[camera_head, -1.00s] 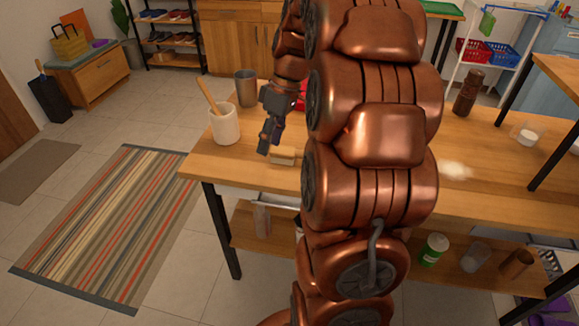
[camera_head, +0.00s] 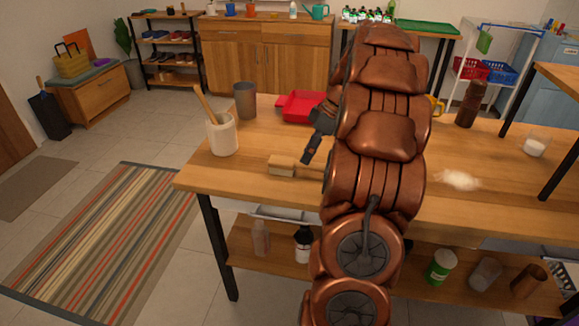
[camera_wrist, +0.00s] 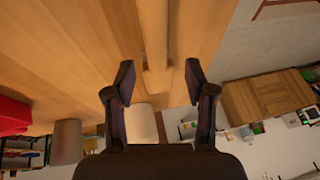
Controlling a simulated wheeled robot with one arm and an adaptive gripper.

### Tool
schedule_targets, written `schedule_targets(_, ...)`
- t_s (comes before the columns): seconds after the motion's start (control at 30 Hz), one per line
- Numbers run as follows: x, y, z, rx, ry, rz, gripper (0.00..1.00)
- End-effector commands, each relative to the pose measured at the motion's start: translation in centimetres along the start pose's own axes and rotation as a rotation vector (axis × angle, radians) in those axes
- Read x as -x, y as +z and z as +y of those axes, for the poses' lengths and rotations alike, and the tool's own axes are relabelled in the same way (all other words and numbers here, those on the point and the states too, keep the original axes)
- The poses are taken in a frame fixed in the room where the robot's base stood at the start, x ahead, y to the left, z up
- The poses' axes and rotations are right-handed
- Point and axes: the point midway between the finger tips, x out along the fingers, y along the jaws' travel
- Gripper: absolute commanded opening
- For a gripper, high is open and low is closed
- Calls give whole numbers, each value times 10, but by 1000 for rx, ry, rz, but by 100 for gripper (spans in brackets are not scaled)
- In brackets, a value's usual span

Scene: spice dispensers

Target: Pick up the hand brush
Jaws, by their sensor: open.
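The hand brush (camera_head: 282,165) lies on the wooden table near its front edge. Its pale block head points left, and its handle runs right until my arm hides it. In the wrist view, its long wooden handle (camera_wrist: 153,35) runs down from the top edge to the wider head between the fingers. My gripper (camera_head: 309,156) is by the brush, partly hidden by my arm. In the wrist view, my gripper (camera_wrist: 159,76) is open, with one finger on each side of the brush and gaps showing. The height between fingers and brush is hard to tell.
A cream crock (camera_head: 222,134) with a wooden utensil stands left of the brush, with a grey tumbler (camera_head: 245,101) behind it. A red tray (camera_head: 300,106) lies behind the gripper. White powder (camera_head: 457,180) lies to the right. The table's front edge is close to the brush.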

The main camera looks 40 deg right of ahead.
Motion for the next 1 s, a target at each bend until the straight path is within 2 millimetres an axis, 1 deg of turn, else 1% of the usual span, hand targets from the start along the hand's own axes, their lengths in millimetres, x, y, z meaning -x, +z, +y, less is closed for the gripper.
schedule_targets(0.3,-40,2,2,-1,-4,0,55)
schedule_targets(0.43,-46,2,2,-1,-2,0,55)
schedule_targets(0.67,-47,2,3,-1,0,1,55)
schedule_targets(1.0,-47,2,3,0,0,0,19)
